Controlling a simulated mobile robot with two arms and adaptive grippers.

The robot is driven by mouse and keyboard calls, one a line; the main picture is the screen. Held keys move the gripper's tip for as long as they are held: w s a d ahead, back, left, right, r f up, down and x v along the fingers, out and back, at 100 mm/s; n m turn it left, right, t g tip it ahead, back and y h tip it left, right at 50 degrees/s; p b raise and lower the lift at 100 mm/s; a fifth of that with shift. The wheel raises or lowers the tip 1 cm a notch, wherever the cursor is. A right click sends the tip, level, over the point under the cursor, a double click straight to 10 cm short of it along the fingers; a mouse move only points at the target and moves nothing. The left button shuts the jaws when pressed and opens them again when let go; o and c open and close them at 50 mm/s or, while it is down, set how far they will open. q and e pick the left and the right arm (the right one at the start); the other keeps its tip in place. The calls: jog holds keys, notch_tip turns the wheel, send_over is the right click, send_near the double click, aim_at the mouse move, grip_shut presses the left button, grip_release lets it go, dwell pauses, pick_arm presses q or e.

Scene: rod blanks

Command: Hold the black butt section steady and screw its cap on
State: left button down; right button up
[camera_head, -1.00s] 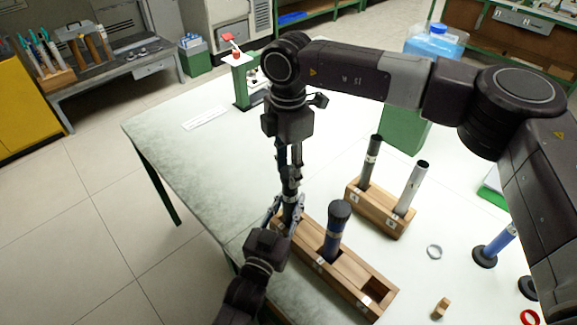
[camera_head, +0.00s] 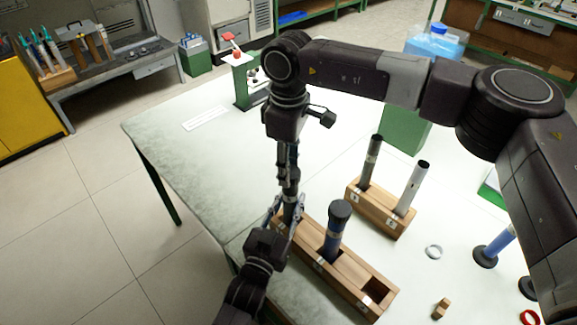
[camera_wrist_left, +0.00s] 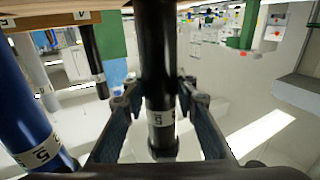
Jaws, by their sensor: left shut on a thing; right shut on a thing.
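The black butt section (camera_head: 289,210) stands upright at the far left end of the long wooden block (camera_head: 347,275). My left gripper (camera_head: 287,217) is shut around it from the front. The left wrist view shows the dark tube (camera_wrist_left: 158,60) between the two fingers, with a pale label band. My right gripper (camera_head: 289,182) points straight down over the top of the butt section, in line with it, and is shut. The cap is hidden between its fingers, so I cannot see its seating.
A blue section with a black top (camera_head: 336,228) stands close by in the same block. A second block (camera_head: 379,209) holds a dark tube (camera_head: 370,160) and a silver tube (camera_head: 412,188). A grey ring (camera_head: 434,252) lies at right. The table's left part is mostly clear.

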jog(key=o, duration=0.7)
jog(key=shift+o, duration=0.2)
jog(key=shift+r, duration=2.3)
jog(key=shift+c, duration=0.3)
